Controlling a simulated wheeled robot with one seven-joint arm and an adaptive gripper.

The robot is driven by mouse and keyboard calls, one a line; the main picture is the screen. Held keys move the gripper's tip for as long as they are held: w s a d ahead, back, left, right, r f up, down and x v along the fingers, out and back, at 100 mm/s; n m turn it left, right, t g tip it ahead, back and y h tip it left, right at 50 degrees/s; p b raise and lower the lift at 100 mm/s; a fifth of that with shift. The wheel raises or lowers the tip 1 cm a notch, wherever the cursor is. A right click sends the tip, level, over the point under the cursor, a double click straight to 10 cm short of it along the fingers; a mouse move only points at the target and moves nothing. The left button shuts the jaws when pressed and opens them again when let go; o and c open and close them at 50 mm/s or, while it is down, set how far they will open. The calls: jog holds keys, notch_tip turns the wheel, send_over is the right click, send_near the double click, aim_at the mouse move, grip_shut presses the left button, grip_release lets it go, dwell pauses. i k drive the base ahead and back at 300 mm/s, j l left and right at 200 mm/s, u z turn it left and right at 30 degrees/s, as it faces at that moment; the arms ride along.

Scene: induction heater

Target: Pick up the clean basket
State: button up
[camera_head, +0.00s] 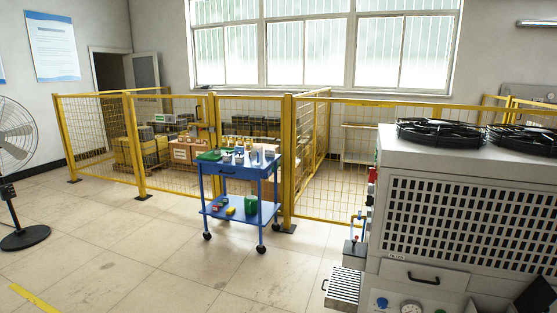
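I cannot pick out the clean basket for certain. A light slatted metal box (344,287) hangs low beside the large grey machine, near the bottom of the view; I cannot tell whether it is a basket. A blue wheeled cart (240,170) stands in the middle of the room. Small items lie on its top, and a green container (251,204) sits on its lower shelf. My gripper is not in view.
The grey machine (475,220) with black fans on top fills the right side. A yellow mesh fence (170,150) runs behind the cart, with stacked boxes inside. A black standing fan (16,145) is at the left edge. The tiled floor (150,250) in front is clear.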

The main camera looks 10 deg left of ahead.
aim_at(239, 159)
jog(key=i+j+u, duration=0.25)
jog(key=i, duration=0.2)
jog(key=i+j+u, duration=0.2)
jog(key=i, duration=0.25)
jog(key=i+j+u, duration=0.25)
jog(key=i, duration=0.2)
jog(key=i+j, duration=0.15)
jog(key=i, duration=0.8)
jog(key=i+j+u, duration=0.1)
jog(key=i, duration=0.85)
